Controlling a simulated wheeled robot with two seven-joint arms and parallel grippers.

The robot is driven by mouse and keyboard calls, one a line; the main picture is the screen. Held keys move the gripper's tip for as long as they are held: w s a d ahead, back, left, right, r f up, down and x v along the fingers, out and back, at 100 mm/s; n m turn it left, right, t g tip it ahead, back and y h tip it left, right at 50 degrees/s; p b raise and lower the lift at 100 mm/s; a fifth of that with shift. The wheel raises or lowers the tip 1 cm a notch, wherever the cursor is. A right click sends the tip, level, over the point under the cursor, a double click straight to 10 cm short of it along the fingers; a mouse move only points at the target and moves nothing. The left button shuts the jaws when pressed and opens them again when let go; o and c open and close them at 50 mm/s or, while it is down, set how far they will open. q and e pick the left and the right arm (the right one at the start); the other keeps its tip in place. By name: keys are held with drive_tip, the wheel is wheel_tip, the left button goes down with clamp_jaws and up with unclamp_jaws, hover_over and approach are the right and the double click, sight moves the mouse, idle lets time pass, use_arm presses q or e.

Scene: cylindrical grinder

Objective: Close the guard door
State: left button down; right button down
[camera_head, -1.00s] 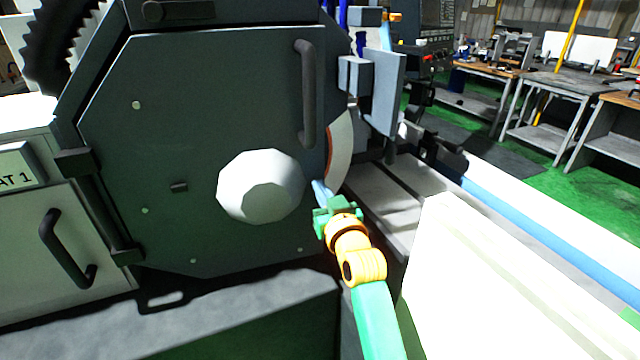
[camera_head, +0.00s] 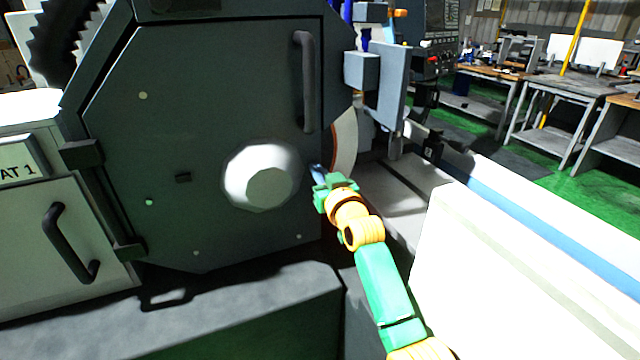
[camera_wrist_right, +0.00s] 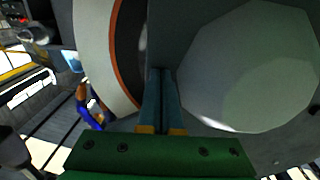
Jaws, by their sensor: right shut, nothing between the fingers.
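The guard door (camera_head: 215,110) is a large dark grey panel with cut corners, hinged on its left side. It has a black vertical handle (camera_head: 305,82) near its upper right and a pale faceted round boss (camera_head: 262,180) lower down. My right gripper (camera_head: 319,170) is shut and empty, at the door's right edge beside the boss and below the handle. In the right wrist view the shut fingers (camera_wrist_right: 160,95) point at the dark surface between the boss (camera_wrist_right: 250,65) and the grinding wheel (camera_wrist_right: 98,45). I cannot tell whether they touch the door. My left gripper is out of view.
The grinding wheel (camera_head: 345,140) shows just right of the door. A grey-blue block assembly (camera_head: 385,85) stands beyond it. A white machine cover (camera_head: 490,270) fills the lower right. A white cabinet (camera_head: 60,235) with a black handle stands left of the door. Workbenches (camera_head: 560,95) stand at the back right.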

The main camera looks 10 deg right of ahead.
drive_tip(key=shift+r, duration=0.4)
drive_tip(key=shift+f, duration=0.1)
